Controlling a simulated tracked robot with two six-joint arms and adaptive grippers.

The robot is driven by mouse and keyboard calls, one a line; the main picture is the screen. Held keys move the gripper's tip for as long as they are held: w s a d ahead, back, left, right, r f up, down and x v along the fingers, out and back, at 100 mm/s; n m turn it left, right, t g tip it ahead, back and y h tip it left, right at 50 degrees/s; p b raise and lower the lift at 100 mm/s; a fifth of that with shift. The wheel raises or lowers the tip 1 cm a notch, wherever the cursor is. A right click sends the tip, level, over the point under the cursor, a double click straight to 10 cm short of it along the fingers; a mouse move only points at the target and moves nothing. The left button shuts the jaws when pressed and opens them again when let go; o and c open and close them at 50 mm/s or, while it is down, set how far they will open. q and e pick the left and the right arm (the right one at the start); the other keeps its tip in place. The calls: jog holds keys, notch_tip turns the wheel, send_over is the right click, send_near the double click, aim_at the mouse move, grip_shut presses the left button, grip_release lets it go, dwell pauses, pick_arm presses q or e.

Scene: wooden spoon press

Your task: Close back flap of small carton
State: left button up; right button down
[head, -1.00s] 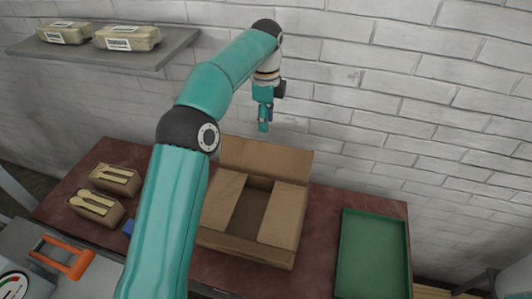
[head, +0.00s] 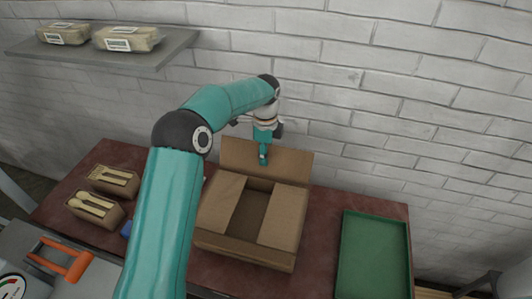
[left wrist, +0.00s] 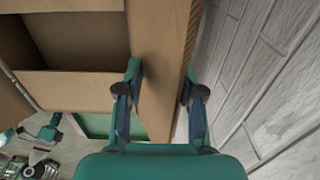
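The small open carton (head: 268,249) stands on the red-brown table. Its back flap (head: 292,166) stands up on the wall side. Its side flaps (head: 221,200) (head: 284,215) lie inward, with a dark gap between them. My left gripper (head: 263,155) is at the back flap's top edge, with a finger showing in front of it. In the left wrist view my left gripper (left wrist: 163,95) is open, fingers apart, with the back flap (left wrist: 158,60) between them. Contact cannot be told. Small teal parts at that view's lower left look like my right arm; its gripper state is unclear.
A green tray (head: 345,270) lies right of the carton. Two small boxes with wooden spoons (head: 114,179) (head: 95,208) stand at the left. An orange handle (head: 62,262) is at the lower left. A brick wall (head: 400,110) rises close behind the flap. A shelf (head: 110,56) holds packs.

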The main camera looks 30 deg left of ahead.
aim_at(262, 171)
pick_arm(q)
jog(key=c, duration=0.6)
jog(key=shift+r, duration=0.15)
grip_shut()
jog(key=shift+r, duration=0.1)
jog(key=shift+s+r, duration=0.15)
jog(key=shift+s, duration=0.15)
jog(key=shift+s+r, duration=0.1)
jog(key=shift+s, duration=0.2)
jog(key=shift+s+d+r+b, duration=0.1)
jog(key=shift+s+d+b, duration=0.2)
jog(key=shift+s+b, duration=0.45)
jog(key=shift+s+d+f, duration=0.1)
jog(key=shift+s+f, duration=0.05)
jog(key=shift+s, duration=0.25)
jog(key=shift+s+d+f, duration=0.1)
jog(key=shift+s, duration=0.3)
